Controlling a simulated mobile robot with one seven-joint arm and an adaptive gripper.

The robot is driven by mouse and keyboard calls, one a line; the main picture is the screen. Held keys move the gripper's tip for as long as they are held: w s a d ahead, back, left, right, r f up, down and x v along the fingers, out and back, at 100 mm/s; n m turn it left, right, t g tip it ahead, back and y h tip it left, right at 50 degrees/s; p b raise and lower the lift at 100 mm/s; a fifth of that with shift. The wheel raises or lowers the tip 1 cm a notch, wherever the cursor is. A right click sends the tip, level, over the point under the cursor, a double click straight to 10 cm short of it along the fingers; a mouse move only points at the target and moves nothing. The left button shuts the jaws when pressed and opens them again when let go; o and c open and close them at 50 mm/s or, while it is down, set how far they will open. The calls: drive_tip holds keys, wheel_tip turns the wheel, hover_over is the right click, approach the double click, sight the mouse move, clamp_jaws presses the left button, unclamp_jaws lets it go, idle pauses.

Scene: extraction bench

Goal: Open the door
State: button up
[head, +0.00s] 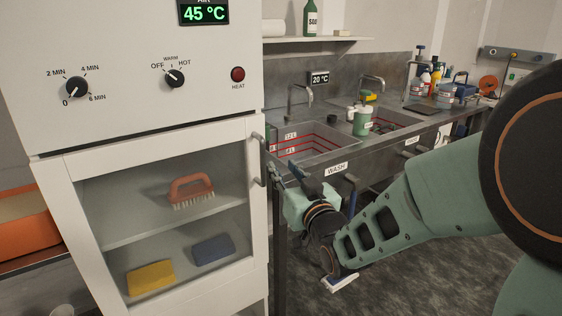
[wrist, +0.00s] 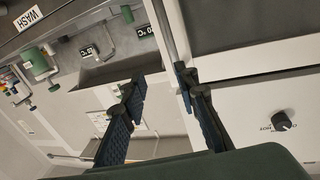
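The white cabinet door (head: 163,265) has a glass window and appears shut. Its grey vertical bar handle (head: 258,160) is on the right edge; in the wrist view a grey bar (wrist: 163,28) runs down to the fingertips. My gripper (head: 284,173) is just right of the handle, with its dark fingers pointing toward the cabinet. In the wrist view my gripper (wrist: 160,84) is open, with a wide empty gap. The right finger's tip overlaps the bar's lower end; I cannot tell if they touch.
Behind the glass are an orange brush (head: 191,190), a yellow sponge (head: 150,277) and a blue sponge (head: 213,249). The control panel (head: 130,95) is above the door. The wash sink (head: 305,140) stands close to the right, behind my gripper.

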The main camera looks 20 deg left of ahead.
sight(264, 163)
drive_tip(key=shift+n+g, duration=0.3)
drive_tip(key=shift+n, duration=0.2)
drive_tip(key=w+a, duration=0.2)
drive_tip(key=w+a+f, duration=0.1)
drive_tip(key=w+a, duration=0.1)
drive_tip(key=a, duration=0.1)
drive_tip(key=w+a+f, duration=0.1)
drive_tip(key=w+a, duration=0.2)
drive_tip(key=shift+f, duration=0.1)
drive_tip(key=shift+c, duration=0.3)
clamp_jaws()
